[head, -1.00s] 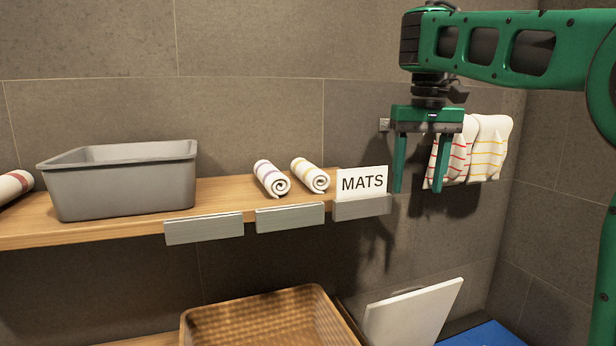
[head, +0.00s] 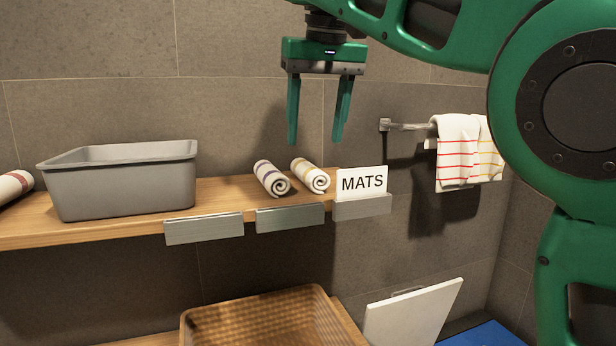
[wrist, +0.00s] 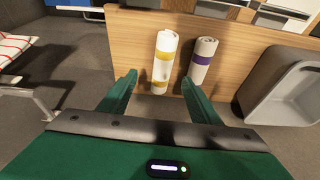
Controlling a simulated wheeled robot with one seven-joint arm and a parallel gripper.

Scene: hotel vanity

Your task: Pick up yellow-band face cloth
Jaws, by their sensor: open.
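The yellow-band face cloth (head: 311,175) is a white roll lying on the wooden shelf, just left of the MATS sign. In the wrist view the same yellow-band face cloth (wrist: 165,62) lies ahead of the fingers, nearer the left finger. A purple-band rolled cloth (head: 271,179) lies close beside it; it also shows in the wrist view (wrist: 203,62). My gripper (head: 315,142) is open and empty, fingers pointing down, above the two rolls and apart from them. In the wrist view the gripper (wrist: 159,82) has its two fingers spread.
A grey bin (head: 125,182) stands left on the shelf (head: 215,192), with a red-band roll (head: 14,186) beyond it. The MATS sign (head: 362,183) stands at the right end. Striped towels (head: 462,150) hang on a wall rail. A wicker basket (head: 265,325) sits below.

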